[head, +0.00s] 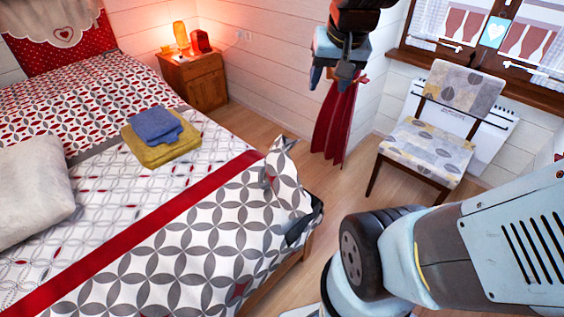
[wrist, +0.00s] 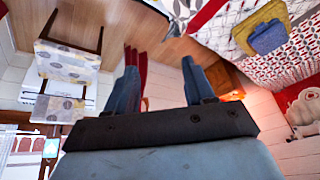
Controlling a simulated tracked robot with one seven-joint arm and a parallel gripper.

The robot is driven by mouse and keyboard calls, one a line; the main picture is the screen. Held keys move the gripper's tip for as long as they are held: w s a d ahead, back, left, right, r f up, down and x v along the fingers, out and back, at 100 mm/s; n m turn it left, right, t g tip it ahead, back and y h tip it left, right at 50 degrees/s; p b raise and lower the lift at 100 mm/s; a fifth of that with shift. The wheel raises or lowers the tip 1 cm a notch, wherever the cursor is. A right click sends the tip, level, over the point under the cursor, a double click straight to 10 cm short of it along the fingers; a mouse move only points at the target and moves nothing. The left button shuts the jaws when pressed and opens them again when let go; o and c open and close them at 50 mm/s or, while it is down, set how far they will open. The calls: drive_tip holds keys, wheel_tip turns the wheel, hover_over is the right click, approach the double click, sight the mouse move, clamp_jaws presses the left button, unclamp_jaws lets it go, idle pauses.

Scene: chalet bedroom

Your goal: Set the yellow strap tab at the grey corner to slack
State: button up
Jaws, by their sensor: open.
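I cannot make out a yellow strap tab in either view. At the bed's near right corner, a dark grey patch (head: 304,226) shows below the raised patterned cover (head: 283,168); I cannot tell whether it is the grey corner. My gripper (head: 330,84) is high at the top of the head view, right of the bed and apart from it, pointing down. In the wrist view my gripper (wrist: 160,78) has its two fingers spread with nothing between them but the background.
A patterned chair (head: 430,145) stands by the radiator (head: 492,130) on the right. A red cloth (head: 336,125) hangs behind my gripper. Blue (head: 153,126) and yellow (head: 160,154) folded cloths lie on the bed. A nightstand (head: 195,82) stands behind. Some floor (head: 335,185) between bed and chair is clear.

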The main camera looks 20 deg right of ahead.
drive_tip(key=w+d+f+m+g+y, duration=0.1)
drive_tip(key=w+d+f+m+g, duration=0.15)
drive_tip(key=w+f+m, duration=0.9)
drive_tip(key=w+d+f+m+g+y, duration=0.2)
drive_tip(key=w+f, duration=0.5)
drive_tip(key=f, duration=1.2)
drive_tip(key=a+f+m, duration=0.1)
drive_tip(key=f, duration=0.7)
drive_tip(key=w+a+f+m+y, duration=0.1)
drive_tip(key=f+m, duration=0.1)
drive_tip(key=f, duration=0.7)
drive_tip(key=a+f+m+t, duration=0.1)
drive_tip(key=f, duration=0.8)
drive_tip(key=shift+w+a+m, duration=0.15)
drive_tip(key=shift+a+m, duration=0.1)
drive_tip(key=shift+a, duration=0.1)
drive_tip(key=shift+c, duration=0.2)
clamp_jaws()
